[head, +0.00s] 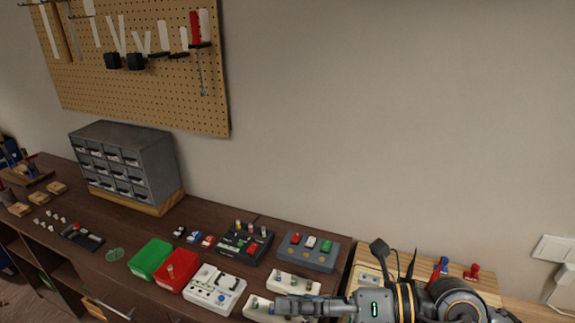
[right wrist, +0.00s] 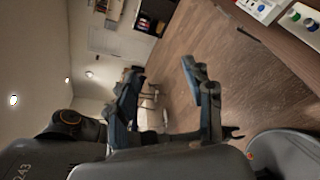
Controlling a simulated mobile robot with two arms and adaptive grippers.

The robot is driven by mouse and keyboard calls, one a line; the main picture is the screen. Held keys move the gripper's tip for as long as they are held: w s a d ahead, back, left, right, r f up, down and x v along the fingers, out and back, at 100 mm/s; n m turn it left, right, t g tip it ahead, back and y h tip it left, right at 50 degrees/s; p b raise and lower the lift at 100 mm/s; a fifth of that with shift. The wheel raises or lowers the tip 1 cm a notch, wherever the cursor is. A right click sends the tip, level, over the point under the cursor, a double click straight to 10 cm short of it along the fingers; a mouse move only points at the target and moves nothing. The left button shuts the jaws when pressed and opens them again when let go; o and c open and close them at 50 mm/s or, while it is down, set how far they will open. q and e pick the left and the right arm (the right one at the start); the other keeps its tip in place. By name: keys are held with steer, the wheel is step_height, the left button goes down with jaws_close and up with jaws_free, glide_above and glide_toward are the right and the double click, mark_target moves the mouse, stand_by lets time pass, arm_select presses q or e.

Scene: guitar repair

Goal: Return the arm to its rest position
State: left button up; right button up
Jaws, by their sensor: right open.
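My right arm comes in at the lower right of the head view. Its right gripper (head: 284,305) points left, in front of the white pedals at the table's front edge. In the right wrist view the two fingers of this gripper (right wrist: 160,85) stand apart with nothing between them, and the floor shows behind. My left gripper is in neither view.
The dark workbench (head: 215,215) holds a green bin (head: 150,257), a red bin (head: 177,270), a drawer cabinet (head: 125,160), a white pedal (head: 214,289) and a grey pedal (head: 308,250). A pegboard (head: 130,85) hangs behind. Wooden floor (right wrist: 235,75) shows clear.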

steer(key=w+d+r+m+t+y, duration=0.3)
steer(key=w+r+m+t, duration=0.1)
steer(key=r+m+t, duration=0.65)
steer(key=w+d+f+m+t+h, duration=0.2)
steer(key=w+d+m+t+h, duration=0.2)
steer(key=d+m+t+h, duration=0.7)
steer(key=d+f+m+g+h, duration=0.3)
steer(key=f+m+g+h, duration=0.1)
steer(key=f+m, duration=0.35)
steer(key=d+f+m+g+h, duration=0.3)
steer(key=f+m+g+h, duration=0.2)
steer(key=f+m, duration=0.25)
steer(key=s+a+f+m+g+y, duration=0.25)
steer(key=s+f+g, duration=0.95)
steer(key=s+f, duration=0.8)
step_height(320, 180, down, 29)
steer(key=s+g+b, duration=0.2)
steer(key=s+d+f+b, duration=0.1)
steer(key=s+d+f, duration=0.2)
steer(key=s+f, duration=1.3)
steer(key=shift+s+d+g+h, duration=0.15)
steer(key=shift+d+g+h, duration=0.05)
steer(key=shift+g+h, duration=0.15)
